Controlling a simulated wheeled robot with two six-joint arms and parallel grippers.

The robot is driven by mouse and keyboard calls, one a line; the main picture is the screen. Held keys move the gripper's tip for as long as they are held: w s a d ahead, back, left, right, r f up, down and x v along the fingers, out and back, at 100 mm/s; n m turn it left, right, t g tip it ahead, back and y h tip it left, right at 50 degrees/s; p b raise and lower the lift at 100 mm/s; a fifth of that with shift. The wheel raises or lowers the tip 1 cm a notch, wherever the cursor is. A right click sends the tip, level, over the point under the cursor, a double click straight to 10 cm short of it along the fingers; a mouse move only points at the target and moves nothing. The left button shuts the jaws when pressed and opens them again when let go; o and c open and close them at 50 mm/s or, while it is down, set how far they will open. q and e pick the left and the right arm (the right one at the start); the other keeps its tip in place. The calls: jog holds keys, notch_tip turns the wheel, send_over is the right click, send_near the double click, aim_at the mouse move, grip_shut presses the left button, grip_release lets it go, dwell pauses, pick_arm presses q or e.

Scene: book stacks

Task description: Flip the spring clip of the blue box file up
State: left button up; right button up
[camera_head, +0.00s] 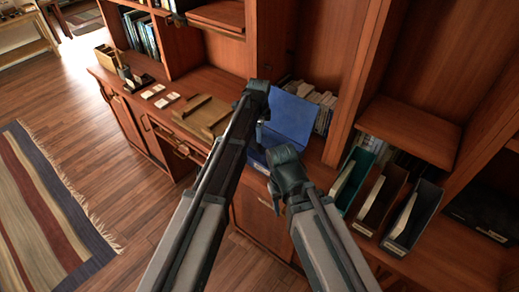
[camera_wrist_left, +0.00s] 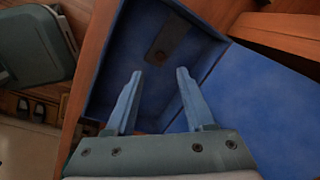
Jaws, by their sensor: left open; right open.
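The blue box file (camera_head: 290,115) stands open on the desk, its lid raised at the back. The left wrist view looks into its blue interior (camera_wrist_left: 115,65), with the lid (camera_wrist_left: 265,110) at right. The spring clip (camera_wrist_left: 172,38) appears as a dark grey-brown strip with a round spot on the box floor; whether it lies flat is unclear. My left gripper (camera_wrist_left: 154,76) is open and empty over the box, its fingers pointing toward the clip without visibly touching it. In the head view the left gripper (camera_head: 262,130) is partly hidden. My right gripper (camera_head: 276,200) is open at the box's near side.
Upright box files in teal (camera_head: 352,180), brown (camera_head: 380,200) and dark grey (camera_head: 413,215) stand at right. Books (camera_head: 318,100) stand behind the lid. A wooden tray (camera_head: 203,117) and several pale cards (camera_head: 160,95) lie to the left. Cabinet uprights flank the box.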

aim_at(259, 145)
pick_arm(q)
jog(key=f+b, duration=0.2)
jog(key=w+f+b, duration=0.1)
jog(key=f+b, duration=0.1)
jog(key=f, duration=0.1)
jog(key=f+b, duration=0.3)
jog(key=shift+w, duration=0.15)
grip_shut()
dwell(1.2)
